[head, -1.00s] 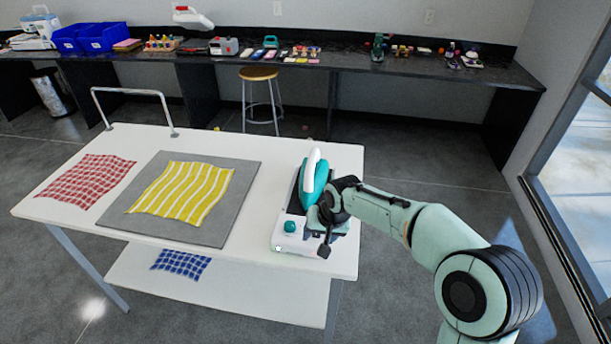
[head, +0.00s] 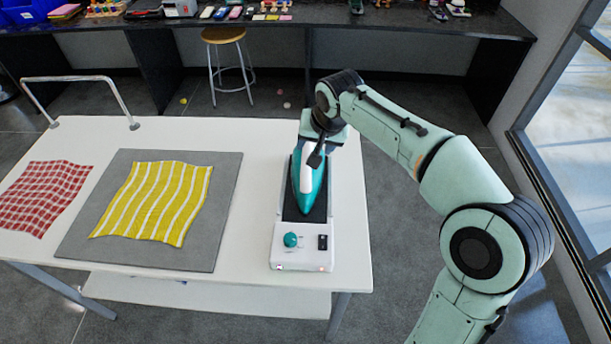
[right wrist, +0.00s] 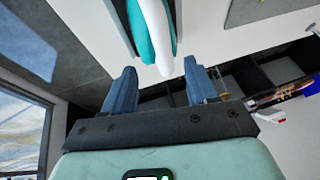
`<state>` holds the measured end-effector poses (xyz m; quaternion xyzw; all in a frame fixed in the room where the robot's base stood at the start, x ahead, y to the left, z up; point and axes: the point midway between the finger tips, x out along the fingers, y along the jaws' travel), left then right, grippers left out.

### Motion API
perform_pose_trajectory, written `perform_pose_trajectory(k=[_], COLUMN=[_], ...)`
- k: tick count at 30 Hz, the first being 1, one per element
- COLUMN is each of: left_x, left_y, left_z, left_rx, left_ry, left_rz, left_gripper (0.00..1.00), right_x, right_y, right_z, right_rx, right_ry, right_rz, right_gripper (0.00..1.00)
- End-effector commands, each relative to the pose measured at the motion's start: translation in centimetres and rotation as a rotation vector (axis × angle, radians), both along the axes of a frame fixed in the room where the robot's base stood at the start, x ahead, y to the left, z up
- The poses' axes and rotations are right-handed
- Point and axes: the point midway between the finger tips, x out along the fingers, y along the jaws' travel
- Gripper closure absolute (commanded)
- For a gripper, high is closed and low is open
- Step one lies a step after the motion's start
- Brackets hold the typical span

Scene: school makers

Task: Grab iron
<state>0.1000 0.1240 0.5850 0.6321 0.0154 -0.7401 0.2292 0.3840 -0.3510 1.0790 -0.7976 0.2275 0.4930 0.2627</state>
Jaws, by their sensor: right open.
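The iron (head: 307,185), teal with a white handle, rests on its white and black base (head: 300,240) at the right end of the white table. The base has a teal knob and a black switch at its front. My right gripper (head: 318,140) is over the back end of the iron and hides part of it. In the right wrist view the gripper (right wrist: 160,88) is open, with its two blue fingers apart and the iron's white handle (right wrist: 158,35) showing ahead between them. The fingers do not appear to touch it. My left gripper is not in view.
A yellow striped cloth (head: 160,203) lies on a grey mat (head: 228,190) left of the iron. A red checked cloth (head: 40,195) lies farther left. A metal rail (head: 75,79) stands at the table's back left. A stool (head: 224,36) stands behind the table.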

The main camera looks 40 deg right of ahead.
Motion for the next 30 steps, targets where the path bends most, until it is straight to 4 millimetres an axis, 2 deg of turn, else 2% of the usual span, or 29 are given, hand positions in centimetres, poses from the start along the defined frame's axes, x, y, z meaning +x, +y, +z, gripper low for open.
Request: perform_pose_trajectory(k=[1, 4, 11, 21, 29, 30], left_x=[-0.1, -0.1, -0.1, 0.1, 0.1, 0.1], left_y=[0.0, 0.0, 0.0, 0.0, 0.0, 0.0], left_z=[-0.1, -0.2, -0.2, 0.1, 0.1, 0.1], left_rx=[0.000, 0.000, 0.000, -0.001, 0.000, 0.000], left_ry=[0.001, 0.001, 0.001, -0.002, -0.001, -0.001], left_rz=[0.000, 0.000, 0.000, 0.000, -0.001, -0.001], left_gripper=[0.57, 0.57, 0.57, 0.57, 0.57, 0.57], right_x=[0.4, 1.1, 1.9, 4.1, 4.3, 4.3], right_y=[-0.1, -0.3, -0.5, -0.9, -0.9, -0.9], right_z=[-1.1, -2.5, -4.0, -7.8, -8.1, -8.1], right_rx=[0.000, 0.000, 0.000, 0.001, 0.000, 0.000], right_ry=[0.004, 0.004, 0.001, 0.002, -0.001, -0.001], right_rz=[-0.001, -0.001, 0.000, 0.000, 0.000, 0.000], right_gripper=[0.42, 0.42, 0.42, 0.42, 0.42, 0.45])
